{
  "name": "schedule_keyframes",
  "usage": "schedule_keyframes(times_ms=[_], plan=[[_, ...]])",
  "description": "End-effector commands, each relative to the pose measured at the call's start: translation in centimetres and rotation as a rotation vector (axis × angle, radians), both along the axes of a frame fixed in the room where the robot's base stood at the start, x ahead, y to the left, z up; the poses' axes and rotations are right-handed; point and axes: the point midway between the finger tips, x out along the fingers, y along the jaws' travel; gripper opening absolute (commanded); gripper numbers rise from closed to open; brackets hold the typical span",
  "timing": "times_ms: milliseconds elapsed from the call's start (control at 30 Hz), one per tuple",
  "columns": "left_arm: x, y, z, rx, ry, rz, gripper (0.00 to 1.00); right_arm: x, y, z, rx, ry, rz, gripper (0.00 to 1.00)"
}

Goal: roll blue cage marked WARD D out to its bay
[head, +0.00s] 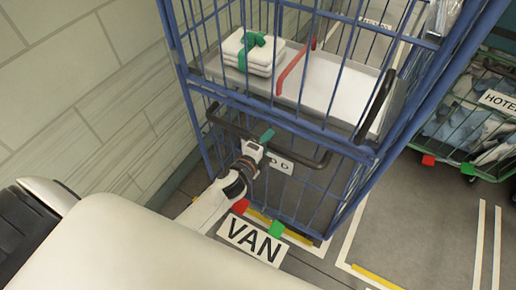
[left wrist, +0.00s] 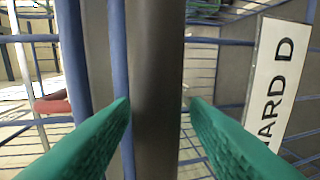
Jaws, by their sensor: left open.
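The blue cage (head: 281,118) stands upright in front of me beside the wall, holding folded white linen (head: 252,52) on a shelf. Its label plate (head: 279,163) is partly hidden by my gripper in the head view; the left wrist view shows "ARD D" on the plate (left wrist: 277,85). My left gripper (head: 264,142) is open at the dark push handle (head: 300,158) on the cage's near side. In the left wrist view the handle bar (left wrist: 158,70) runs between the two green fingertips, with gaps showing on both sides. My right gripper is not in view.
A red pedal (head: 240,206) and a green pedal (head: 276,229) sit at the cage's foot. A floor sign "VAN" (head: 252,238) lies in front. A green cage marked HOTEL (head: 486,125) stands at right. The wall (head: 90,100) is close on the left; floor at lower right is clear.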

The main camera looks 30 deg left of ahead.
Motion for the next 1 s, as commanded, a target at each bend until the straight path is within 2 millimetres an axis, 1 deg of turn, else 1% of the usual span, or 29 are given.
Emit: schedule_keyframes(times_ms=[300,400,500,600,700,1000], plan=[[-6.5,0.6,0.9,0.001,0.006,0.001,0.42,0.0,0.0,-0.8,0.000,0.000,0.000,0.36],[-8.3,0.8,1.3,0.001,0.005,0.001,0.42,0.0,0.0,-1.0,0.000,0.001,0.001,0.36],[-9.6,0.9,1.6,0.001,0.005,0.003,0.42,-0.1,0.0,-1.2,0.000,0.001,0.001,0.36],[-10.4,1.0,1.8,0.001,0.005,0.003,0.42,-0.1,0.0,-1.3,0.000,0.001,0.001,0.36],[-10.9,1.0,2.0,0.001,0.005,0.002,0.42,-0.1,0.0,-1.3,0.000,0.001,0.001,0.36],[-10.9,1.0,2.1,0.002,0.004,0.003,0.42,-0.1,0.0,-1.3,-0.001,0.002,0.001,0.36]])
